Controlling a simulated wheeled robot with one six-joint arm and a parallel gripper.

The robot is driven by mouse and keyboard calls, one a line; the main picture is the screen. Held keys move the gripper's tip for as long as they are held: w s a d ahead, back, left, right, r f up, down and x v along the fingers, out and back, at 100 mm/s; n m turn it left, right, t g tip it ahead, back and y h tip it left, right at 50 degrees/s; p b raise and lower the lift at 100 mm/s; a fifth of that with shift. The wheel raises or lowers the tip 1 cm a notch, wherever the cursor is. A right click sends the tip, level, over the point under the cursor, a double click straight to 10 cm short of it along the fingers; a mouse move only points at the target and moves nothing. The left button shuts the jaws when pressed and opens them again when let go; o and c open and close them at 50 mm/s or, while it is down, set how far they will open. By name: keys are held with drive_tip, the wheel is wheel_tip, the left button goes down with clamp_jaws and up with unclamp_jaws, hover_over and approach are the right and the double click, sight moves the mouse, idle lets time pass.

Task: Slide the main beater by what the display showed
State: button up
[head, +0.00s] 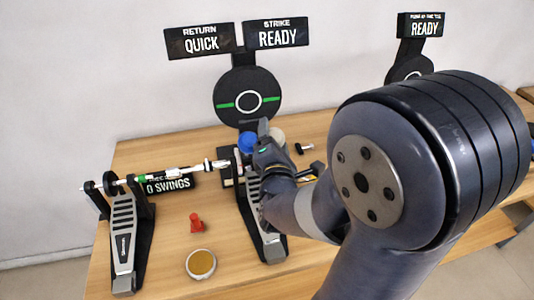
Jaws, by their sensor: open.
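The main pedal (273,247) stands at the middle of the table, in front of a round black mesh pad (246,103) with green marks. A blue round head (246,141) shows just left of my gripper (262,140), and a pale round head (278,135) shows just right of it. I cannot tell which is the main beater's head; its shaft is hidden by my gripper and arm. My gripper is open, close to both heads. Two displays above the pad read "RETURN QUICK" (202,42) and "STRIKE READY" (276,35).
A second pedal (123,242) stands at left, joined by a silver rod (180,172). A sign (168,186) reads "0 SWINGS". A red piece (196,222) and a round tin (201,264) lie between the pedals. Another "READY" display (424,27) stands at right. My arm covers the right side.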

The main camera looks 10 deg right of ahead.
drive_tip(key=p+v, duration=0.1)
drive_tip(key=v, duration=0.6)
idle(0.4)
drive_tip(key=b+x, duration=0.1)
drive_tip(key=x, duration=0.5)
drive_tip(key=shift+w+d, duration=0.1)
drive_tip(key=shift+w, duration=0.25)
drive_tip(key=shift+w+f, duration=0.2)
drive_tip(key=shift+w, duration=0.05)
